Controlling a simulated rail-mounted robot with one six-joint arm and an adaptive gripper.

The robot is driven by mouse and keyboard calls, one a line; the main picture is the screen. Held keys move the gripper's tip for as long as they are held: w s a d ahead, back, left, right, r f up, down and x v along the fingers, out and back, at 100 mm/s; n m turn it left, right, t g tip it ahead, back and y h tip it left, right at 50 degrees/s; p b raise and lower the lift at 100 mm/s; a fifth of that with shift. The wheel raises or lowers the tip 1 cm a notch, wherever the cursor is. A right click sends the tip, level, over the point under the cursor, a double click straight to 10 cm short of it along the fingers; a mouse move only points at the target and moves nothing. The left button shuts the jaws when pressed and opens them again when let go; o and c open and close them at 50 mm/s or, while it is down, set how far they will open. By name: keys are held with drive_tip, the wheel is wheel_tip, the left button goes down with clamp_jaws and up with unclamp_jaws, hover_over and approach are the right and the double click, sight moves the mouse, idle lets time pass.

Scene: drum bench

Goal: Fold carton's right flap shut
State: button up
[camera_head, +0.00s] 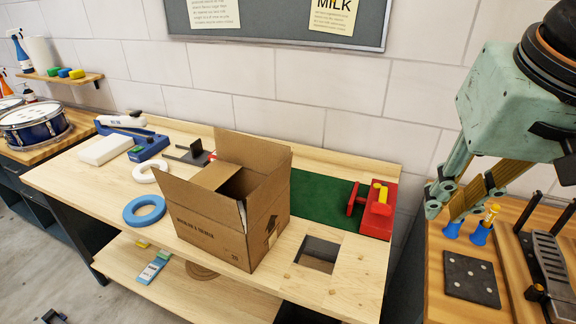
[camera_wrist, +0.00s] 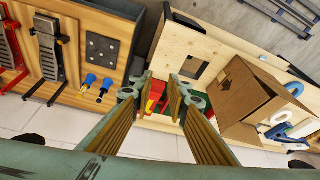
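The brown cardboard carton (camera_head: 208,234) stands upright on the wooden bench in the head view, its top not fully closed. Its right flap (camera_head: 267,188) stands up along the right side. The back flap also stands tall, and a flap at the left slopes inward over part of the opening. The carton's inside is mostly hidden. The carton also shows at the right of the wrist view (camera_wrist: 240,97). My gripper (camera_head: 452,206) is well to the right of the carton and apart from it. In the wrist view its fingers (camera_wrist: 159,97) are spread, with nothing between them.
A red vise-like block (camera_head: 378,214) and green mat (camera_head: 317,203) lie right of the carton. A square cutout (camera_head: 318,254) is in front. Blue tape (camera_head: 144,211) lies left. Below my gripper, a side bench holds blue-handled tools (camera_head: 481,233) and a dark plate (camera_head: 470,278).

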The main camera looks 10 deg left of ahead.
drive_tip(key=w+a+y+p, duration=0.1)
drive_tip(key=w+a+p, duration=0.3)
drive_tip(key=w+a, duration=0.75)
drive_tip(key=w+a+p, duration=0.4)
drive_tip(key=w+a, duration=0.4)
drive_tip(key=w, duration=0.6)
drive_tip(key=m+g+p, duration=0.3)
drive_tip(key=g+p, duration=0.1)
hover_over(268, 208)
drive_tip(key=d, duration=0.2)
wheel_tip(268, 208, down, 7)
drive_tip(key=shift+a+r, duration=0.1)
drive_tip(key=shift+a, duration=0.15)
drive_tip(key=shift+w+a+f, duration=0.1)
drive_tip(key=shift+a+f, duration=0.1)
drive_tip(key=shift+f, duration=2.1)
drive_tip(key=shift+a+f, duration=0.15)
drive_tip(key=shift+f, duration=2.1)
drive_tip(key=shift+w+a+f, duration=0.1)
drive_tip(key=shift+a+f, duration=0.1)
drive_tip(key=shift+f, duration=2.1)
drive_tip(key=shift+c, duration=0.5)
clamp_jaws()
